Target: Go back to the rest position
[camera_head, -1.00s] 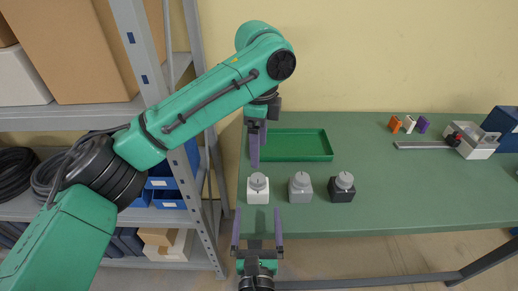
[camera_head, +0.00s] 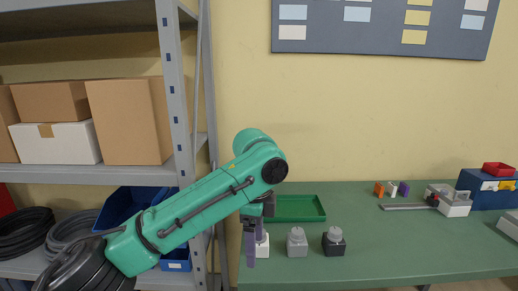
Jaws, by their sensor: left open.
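My left arm reaches in from the left. My left gripper (camera_head: 251,246) points down at the left front of the green table, with purple fingers. It is open and nothing shows in it. It hangs in front of the white socket box (camera_head: 262,244), hiding part of it; I cannot tell if they touch. A grey socket box (camera_head: 297,243) and a black socket box (camera_head: 334,242) stand to the right in a row. My right gripper is out of view.
A green tray (camera_head: 305,208) lies behind the boxes. Orange, white and purple pieces (camera_head: 391,189), a grey-and-red device (camera_head: 449,201) and blue bins (camera_head: 488,189) stand at the right. A metal shelf (camera_head: 181,100) stands left. The table's right front (camera_head: 420,245) is clear.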

